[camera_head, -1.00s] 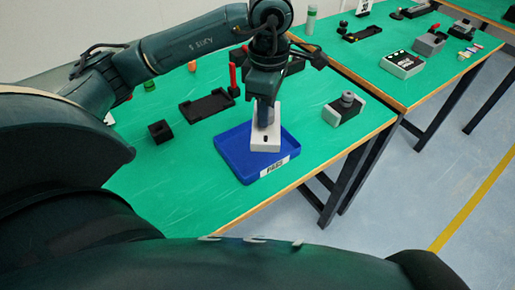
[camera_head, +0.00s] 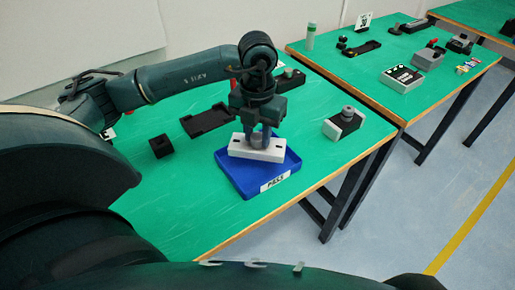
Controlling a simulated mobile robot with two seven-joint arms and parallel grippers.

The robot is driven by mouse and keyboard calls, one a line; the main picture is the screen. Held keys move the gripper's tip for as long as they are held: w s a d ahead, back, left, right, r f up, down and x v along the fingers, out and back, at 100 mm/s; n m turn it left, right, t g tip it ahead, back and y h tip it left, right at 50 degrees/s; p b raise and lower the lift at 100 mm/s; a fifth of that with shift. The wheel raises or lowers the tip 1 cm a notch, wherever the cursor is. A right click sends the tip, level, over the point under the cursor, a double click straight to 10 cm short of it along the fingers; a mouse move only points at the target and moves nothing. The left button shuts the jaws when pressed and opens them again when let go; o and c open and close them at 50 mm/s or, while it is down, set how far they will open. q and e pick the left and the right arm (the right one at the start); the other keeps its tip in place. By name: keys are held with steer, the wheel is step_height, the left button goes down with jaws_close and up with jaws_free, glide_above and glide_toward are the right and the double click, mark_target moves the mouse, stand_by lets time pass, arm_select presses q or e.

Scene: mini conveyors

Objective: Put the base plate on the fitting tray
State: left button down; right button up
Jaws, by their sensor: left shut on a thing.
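The base plate, a pale grey-white block with dark holes (camera_head: 270,154), is held crosswise at the blue tray. My left gripper (camera_head: 262,138) points down and is shut on it from above. The blue tray (camera_head: 240,186) has a low rim and a white label on its front edge; the plate is over its back part, and I cannot tell whether it touches the floor. A flat black tray with a recess (camera_head: 207,121) lies behind and left; I cannot tell which tray is the fitting tray. My right gripper is not in view.
A small black block (camera_head: 161,146) stands left of the blue tray. A grey-and-black part with a round knob (camera_head: 344,123) stands to its right, near the table edge. The green table (camera_head: 200,215) is clear in front. A second table behind holds several devices.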

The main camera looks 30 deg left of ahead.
mark_target(258, 148)
arm_select(q)
steer(key=shift+f, duration=2.35)
steer(key=shift+f, duration=0.15)
steer(key=c, duration=1.1)
jaws_free()
step_height(258, 148, up, 12)
steer(key=shift+r+b, duration=0.15)
steer(key=shift+b, duration=0.2)
